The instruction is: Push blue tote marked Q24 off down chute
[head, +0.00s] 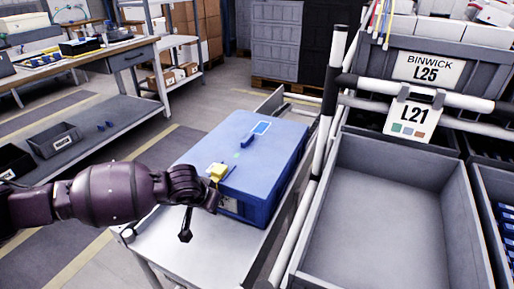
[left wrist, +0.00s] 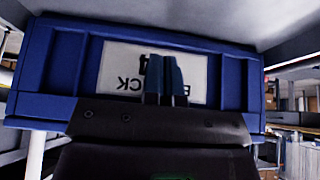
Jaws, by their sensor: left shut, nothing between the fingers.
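A blue lidded tote (head: 255,155) sits on a pale metal surface (head: 165,240) in the middle of the head view. In the left wrist view the tote (left wrist: 65,65) fills the upper part, with a white label (left wrist: 120,70) seen upside down. The label is partly covered by my fingers, so its full marking cannot be read. My left gripper (left wrist: 164,80) is shut and empty in front of the label; whether it touches the tote is unclear. In the head view my left arm reaches the tote's near left corner, where its fingertips are hard to make out. My right gripper is out of view.
A grey rail (head: 290,210) runs along the tote's right side, by a white post (head: 318,150). An empty grey bin (head: 390,200) marked L21 stands at right, below a bin (head: 420,68) marked L25. A workbench (head: 90,58) stands at back left.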

